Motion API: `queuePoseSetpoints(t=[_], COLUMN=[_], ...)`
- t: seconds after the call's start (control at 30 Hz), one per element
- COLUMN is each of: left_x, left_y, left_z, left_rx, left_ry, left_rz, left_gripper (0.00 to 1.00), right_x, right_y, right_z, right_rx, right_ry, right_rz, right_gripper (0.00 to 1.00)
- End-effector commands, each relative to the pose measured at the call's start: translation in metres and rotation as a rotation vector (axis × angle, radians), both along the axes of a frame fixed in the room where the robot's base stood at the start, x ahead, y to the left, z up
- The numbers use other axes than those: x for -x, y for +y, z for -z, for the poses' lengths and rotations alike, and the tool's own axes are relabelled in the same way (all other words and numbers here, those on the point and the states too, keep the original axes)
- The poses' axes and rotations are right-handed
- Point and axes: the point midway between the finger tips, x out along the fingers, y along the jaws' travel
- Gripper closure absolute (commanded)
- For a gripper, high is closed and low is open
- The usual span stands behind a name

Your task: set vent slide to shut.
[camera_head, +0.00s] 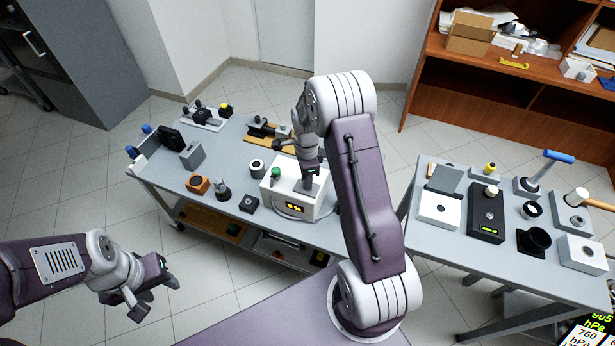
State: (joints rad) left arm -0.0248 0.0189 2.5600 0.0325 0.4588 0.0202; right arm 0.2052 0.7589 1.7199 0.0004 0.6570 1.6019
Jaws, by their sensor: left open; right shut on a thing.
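A white instrument box (283,204) with a small yellow-lit display (294,207) and a green knob (275,174) stands on the left cart near its right end. My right gripper (311,180) points down at the top of this box, beside the green knob. It is shut on a small grey part there, seemingly the vent slide; the fingers and arm hide most of it, and its setting cannot be read. My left gripper (153,297) is open and empty, low at the left, over the floor and apart from the cart.
The left cart (222,152) also holds an orange block (198,185), a black knobbed piece (222,188) and a grey-white ring (257,168). The right cart (465,255) carries several optics parts. A wooden shelf (425,85) stands behind. Floor is clear between the carts.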

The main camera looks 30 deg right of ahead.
Motion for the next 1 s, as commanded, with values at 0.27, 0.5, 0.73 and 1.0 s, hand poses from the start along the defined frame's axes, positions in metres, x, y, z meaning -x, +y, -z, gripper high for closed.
queuePoseSetpoints(t=[0.27,0.5,0.73,1.0], left_x=[0.000,0.000,0.000,0.000], left_y=[0.000,0.000,0.000,0.000], left_z=[0.000,-0.002,-0.011,-0.014], left_rx=[0.000,0.000,0.000,0.000], left_ry=[0.000,0.000,0.000,0.000], left_rz=[0.000,0.000,0.000,0.000], left_gripper=[0.56,0.56,0.56,0.56], right_x=[0.003,0.001,0.001,0.002], right_y=[0.001,0.001,0.001,0.001], right_z=[0.002,-0.009,-0.061,-0.089], right_rx=[-0.002,-0.001,-0.001,-0.002], right_ry=[0.009,0.005,0.003,0.008], right_rz=[0.000,-0.001,-0.001,-0.001], right_gripper=[0.56,0.56,0.56,0.56])
